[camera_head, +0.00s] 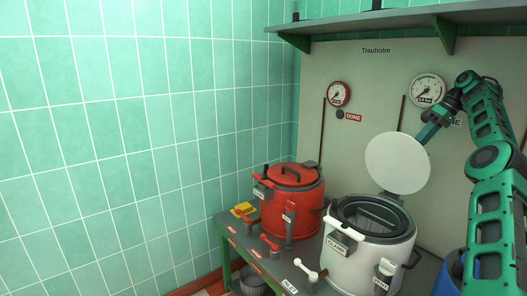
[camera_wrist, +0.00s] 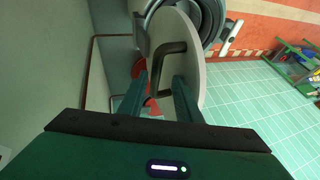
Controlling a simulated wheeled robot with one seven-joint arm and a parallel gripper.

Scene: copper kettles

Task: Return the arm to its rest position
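My gripper (camera_head: 428,131) is raised behind the upright lid (camera_head: 397,163) of the white kettle (camera_head: 368,250), close to the lid's upper right edge. In the wrist view the two fingers of my gripper (camera_wrist: 161,84) stand apart, with nothing clamped between them. The lid's dark handle (camera_wrist: 166,48) lies just ahead of the fingertips; I cannot tell whether they touch it. The white kettle stands open, its dark inside showing. My arm (camera_head: 490,160) reaches in from the right side, bent at the elbow.
A red kettle (camera_head: 290,205) with its lid shut stands left of the white one on the bench (camera_head: 228,226). Red valves and a white valve (camera_head: 308,272) stick out in front. Gauges (camera_head: 428,90) hang on the back panel under a shelf (camera_head: 390,20). A blue container (camera_head: 452,272) is at lower right.

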